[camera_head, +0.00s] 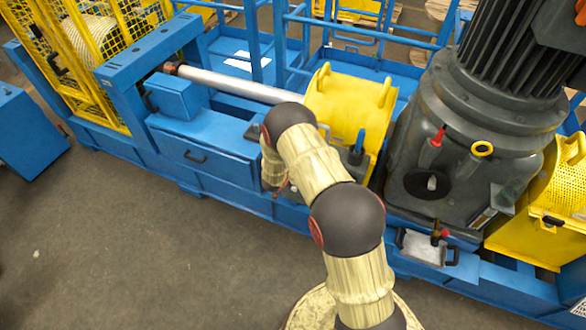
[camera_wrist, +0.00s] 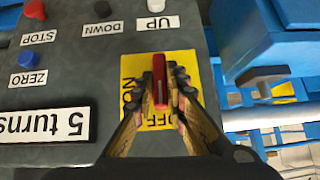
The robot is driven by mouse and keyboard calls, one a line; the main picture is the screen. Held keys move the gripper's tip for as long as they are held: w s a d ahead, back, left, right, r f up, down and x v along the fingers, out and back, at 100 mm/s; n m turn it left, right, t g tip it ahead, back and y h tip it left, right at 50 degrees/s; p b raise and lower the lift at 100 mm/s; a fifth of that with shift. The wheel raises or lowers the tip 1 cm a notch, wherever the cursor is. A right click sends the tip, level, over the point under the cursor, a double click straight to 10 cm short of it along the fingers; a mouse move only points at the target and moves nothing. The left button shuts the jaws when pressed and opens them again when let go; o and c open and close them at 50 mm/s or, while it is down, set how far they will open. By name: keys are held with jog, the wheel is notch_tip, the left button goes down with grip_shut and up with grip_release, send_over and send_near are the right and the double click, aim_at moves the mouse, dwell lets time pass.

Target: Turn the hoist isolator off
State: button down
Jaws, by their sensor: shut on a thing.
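In the wrist view, the red isolator handle (camera_wrist: 160,80) stands on a yellow plate (camera_wrist: 130,68) with ON and OFF lettering, seen upside down. The handle lies roughly along the picture's vertical. My gripper (camera_wrist: 161,82) is shut on the handle, with one finger on each side. Parts of the lettering are hidden behind the fingers. In the head view my arm shows, but the gripper and the isolator are hidden behind it.
The grey panel also carries a red STOP button (camera_wrist: 36,10), a blue ZERO button (camera_wrist: 29,60), black DOWN (camera_wrist: 102,8) and white UP (camera_wrist: 155,5) buttons, and a "5 turns" label (camera_wrist: 45,124). Blue framework (camera_wrist: 285,45) stands close on the right.

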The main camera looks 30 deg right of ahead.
jog(key=shift+g+p, duration=0.3)
jog(key=shift+p, duration=0.25)
jog(key=c, duration=1.8)
grip_release()
jog(key=shift+w, duration=0.1)
jog(key=shift+r, duration=0.1)
jog(key=v, duration=1.1)
jog(key=shift+a+r, duration=0.15)
jog(key=shift+a, duration=0.25)
